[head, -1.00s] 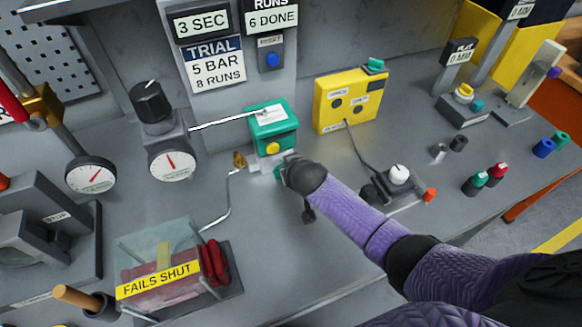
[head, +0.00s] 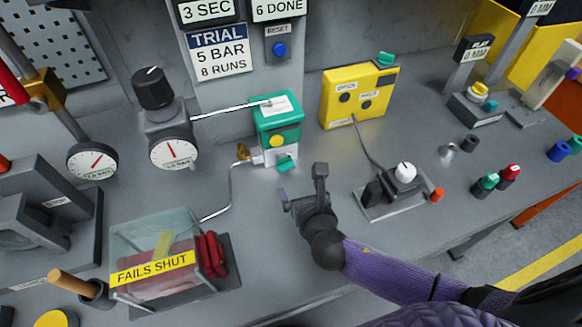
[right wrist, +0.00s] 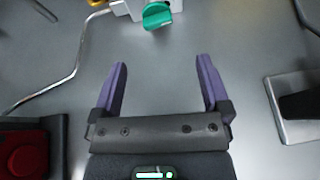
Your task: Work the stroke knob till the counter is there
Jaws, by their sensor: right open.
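The run counter (head: 279,9) at the top reads 6 DONE. The trial card (head: 218,52) reads 5 BAR, 8 RUNS. The green valve unit (head: 278,110) stands on the bench with a yellow button on its front. A small green knob (head: 287,163) sits at its base; no label on it is readable. The knob also shows at the top of the right wrist view (right wrist: 157,15). My right gripper (head: 301,183) is open and empty, in front of the knob and apart from it. Its two purple-lined fingers (right wrist: 162,66) point toward the knob. My left gripper is not in view.
A clear box (head: 155,262) marked FAILS SHUT stands to the left front. A pressure gauge with a black knob (head: 153,88) is left of the valve unit. A yellow box (head: 354,95) and a white-knobbed device (head: 404,172) stand right. Bare bench surrounds my gripper.

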